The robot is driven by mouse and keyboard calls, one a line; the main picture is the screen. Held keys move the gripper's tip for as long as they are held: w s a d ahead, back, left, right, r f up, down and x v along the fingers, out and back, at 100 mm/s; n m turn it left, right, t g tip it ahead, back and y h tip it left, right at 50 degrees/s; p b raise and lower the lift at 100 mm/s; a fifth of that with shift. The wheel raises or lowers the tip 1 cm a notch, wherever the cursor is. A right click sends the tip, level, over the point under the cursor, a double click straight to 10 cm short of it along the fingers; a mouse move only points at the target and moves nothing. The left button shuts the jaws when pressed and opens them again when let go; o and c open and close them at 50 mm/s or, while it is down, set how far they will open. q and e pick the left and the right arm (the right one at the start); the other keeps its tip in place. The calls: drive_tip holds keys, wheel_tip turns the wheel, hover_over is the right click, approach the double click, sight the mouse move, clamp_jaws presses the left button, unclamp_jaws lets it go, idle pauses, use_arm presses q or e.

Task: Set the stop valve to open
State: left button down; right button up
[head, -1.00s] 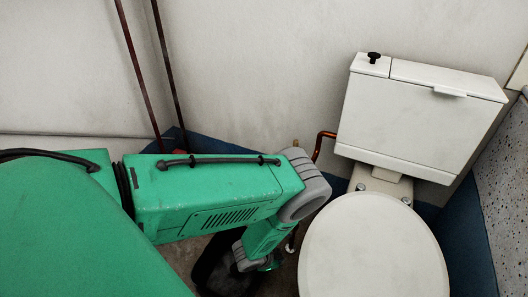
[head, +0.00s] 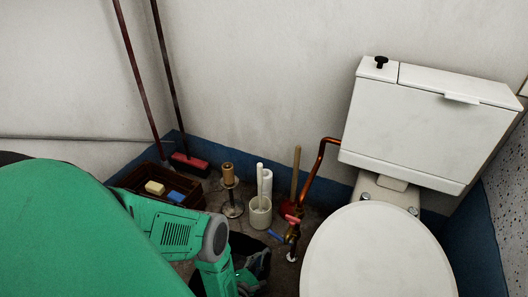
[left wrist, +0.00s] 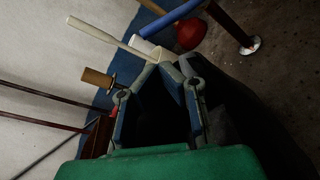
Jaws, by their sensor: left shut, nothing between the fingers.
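The stop valve (head: 292,228) sits low on a copper pipe left of the toilet, with a pinkish-red handle. A short blue bar shows just left of it; I cannot tell whether it belongs to the valve. My left gripper (head: 250,272) is low, left of and apart from the valve, partly hidden by my arm. In the left wrist view its fingers (left wrist: 168,72) are together and empty. There the lower pipe (left wrist: 230,26) meets a pale floor flange at the top right; the valve itself is not clearly visible. My right gripper is out of view.
A plunger (head: 296,172) stands behind the valve. A white brush holder (head: 260,215), a paper-roll stand (head: 231,200) and a crate (head: 150,180) with sponges stand to the left. The toilet (head: 375,255) bounds the right side.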

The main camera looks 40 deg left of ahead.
use_arm(q)
drive_tip(key=w+a+n+y+b, duration=0.1)
drive_tip(key=w+a+b, duration=0.2)
drive_tip(key=w+a, duration=0.2)
drive_tip(key=w, duration=0.3)
drive_tip(key=shift+w+a+f+n, duration=0.3)
drive_tip(key=shift+w+f, duration=0.05)
drive_tip(key=shift+d+r, duration=0.1)
drive_tip(key=shift+r, duration=0.2)
